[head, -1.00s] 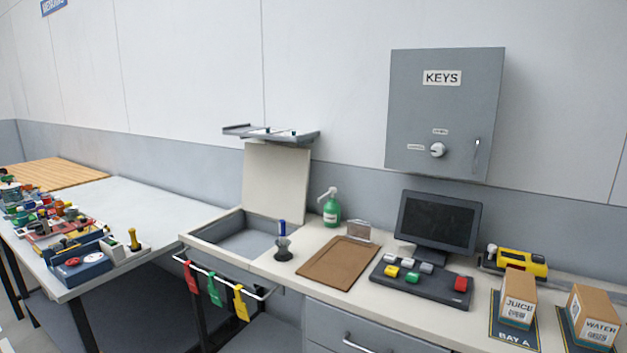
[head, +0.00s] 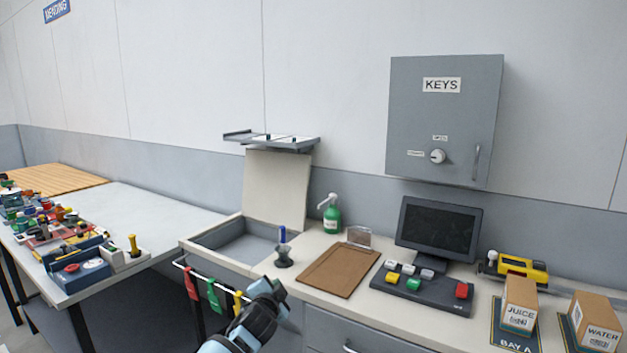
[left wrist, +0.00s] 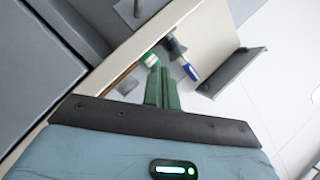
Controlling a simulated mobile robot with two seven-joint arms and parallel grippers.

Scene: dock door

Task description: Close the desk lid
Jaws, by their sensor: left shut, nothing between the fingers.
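The desk lid (head: 277,188) is a pale panel standing upright, open, at the back of the desk's grey recess (head: 240,241). My left gripper (head: 281,290) is at the front edge of the desk, to the right of the hanging tags and below the pen cup. It is apart from the lid. In the left wrist view its green fingers (left wrist: 162,88) are together with nothing between them. My right gripper is in neither view.
A pen cup (head: 284,257) with a blue pen stands right of the recess. A green pump bottle (head: 332,214) stands behind, near a brown clipboard (head: 341,269). A wall shelf (head: 272,141) juts out just above the lid. Tags (head: 212,296) hang from the front rail.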

